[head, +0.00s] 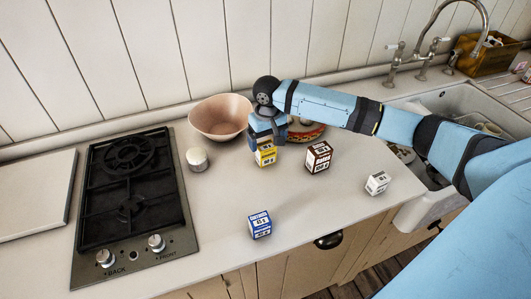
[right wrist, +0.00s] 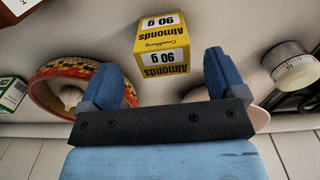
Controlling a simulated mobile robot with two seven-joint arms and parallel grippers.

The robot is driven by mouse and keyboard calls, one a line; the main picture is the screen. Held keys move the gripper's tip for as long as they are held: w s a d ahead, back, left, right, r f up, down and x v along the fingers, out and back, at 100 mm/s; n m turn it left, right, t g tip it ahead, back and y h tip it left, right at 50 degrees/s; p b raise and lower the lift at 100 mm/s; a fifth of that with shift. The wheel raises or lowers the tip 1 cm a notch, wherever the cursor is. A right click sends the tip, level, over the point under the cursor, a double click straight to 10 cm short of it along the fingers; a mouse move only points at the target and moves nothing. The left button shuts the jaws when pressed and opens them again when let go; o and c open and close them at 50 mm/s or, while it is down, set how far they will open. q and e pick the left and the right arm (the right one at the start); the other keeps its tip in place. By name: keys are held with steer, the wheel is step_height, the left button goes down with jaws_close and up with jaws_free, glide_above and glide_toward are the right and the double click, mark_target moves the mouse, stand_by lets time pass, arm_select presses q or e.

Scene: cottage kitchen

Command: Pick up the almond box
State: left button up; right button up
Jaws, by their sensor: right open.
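The almond box is a small yellow and white carton (head: 266,155) on the counter in the head view, right below my right gripper (head: 267,138). In the right wrist view the almond box (right wrist: 162,45), marked "Almonds 90 g", stands just beyond and between the two blue fingers of my right gripper (right wrist: 170,80). The fingers are spread apart and nothing is held between them. In the head view the gripper hides the upper part of the box. My left gripper is in neither view.
A brown box (head: 318,157), a white box (head: 377,183) and a blue box (head: 260,225) stand nearby. A patterned red bowl (right wrist: 75,85) is close by. The hob (head: 133,200) lies left.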

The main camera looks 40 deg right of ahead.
mark_target(266, 145)
steer(key=shift+w+a+f, duration=0.1)
steer(key=shift+f, duration=1.25)
steer(key=shift+w+f, duration=0.1)
steer(key=shift+f, duration=1.2)
steer(key=c, duration=1.1)
steer(key=shift+o, duration=0.2)
steer(key=shift+r, duration=0.1)
